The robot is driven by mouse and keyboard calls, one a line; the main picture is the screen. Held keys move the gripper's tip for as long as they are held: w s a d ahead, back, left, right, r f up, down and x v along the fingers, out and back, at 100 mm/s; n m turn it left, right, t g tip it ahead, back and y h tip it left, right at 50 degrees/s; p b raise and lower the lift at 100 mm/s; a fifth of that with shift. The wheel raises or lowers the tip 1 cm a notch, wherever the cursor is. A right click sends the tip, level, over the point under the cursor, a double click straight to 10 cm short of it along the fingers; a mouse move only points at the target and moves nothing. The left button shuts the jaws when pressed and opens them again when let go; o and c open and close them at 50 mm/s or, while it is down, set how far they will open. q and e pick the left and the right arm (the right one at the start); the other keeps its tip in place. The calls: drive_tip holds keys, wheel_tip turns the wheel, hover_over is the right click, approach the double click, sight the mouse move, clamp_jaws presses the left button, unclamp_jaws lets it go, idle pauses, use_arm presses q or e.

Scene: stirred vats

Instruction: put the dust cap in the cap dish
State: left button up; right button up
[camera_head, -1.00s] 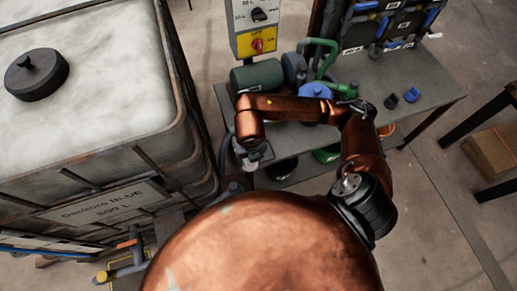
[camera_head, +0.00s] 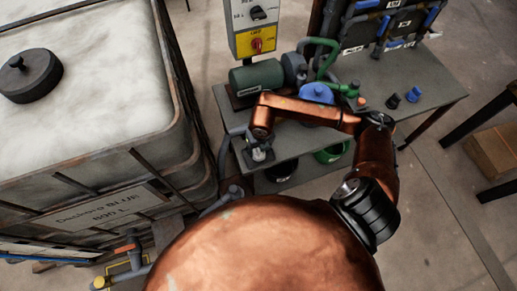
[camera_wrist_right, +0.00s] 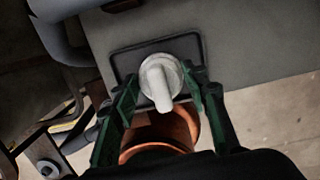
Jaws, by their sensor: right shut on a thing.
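A light grey dust cap (camera_wrist_right: 160,82) with a raised bar-shaped grip sits between the green fingers of my right gripper (camera_wrist_right: 160,78) in the right wrist view. The gripper is shut on it. The cap dish (camera_wrist_right: 197,42), a dark, shallow, square tray with a raised rim, lies on the grey bench right behind the cap in that view. The cap overlaps the dish there; I cannot tell whether it touches the dish floor. In the head view my right gripper (camera_head: 258,150) is over the bench's left front corner, and the cap is small. My left gripper is not in view.
The grey bench (camera_head: 425,88) carries a green motor (camera_head: 256,77), pump, pipes and a blue domed part (camera_head: 316,93). Black and blue caps (camera_head: 414,94) stand at its right. A large white tank (camera_head: 95,80) stands at the left. Buckets stand beneath the bench.

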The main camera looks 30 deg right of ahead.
drive_tip(key=shift+f, duration=0.2)
drive_tip(key=o, duration=1.1)
drive_tip(key=shift+r, duration=0.15)
drive_tip(key=shift+r, duration=0.35)
wheel_tip(320, 180, up, 11)
drive_tip(key=s+p, duration=0.1)
drive_tip(key=shift+s+a+r+p, duration=0.15)
drive_tip(key=shift+s+a+p, duration=0.05)
drive_tip(key=shift+p, duration=0.15)
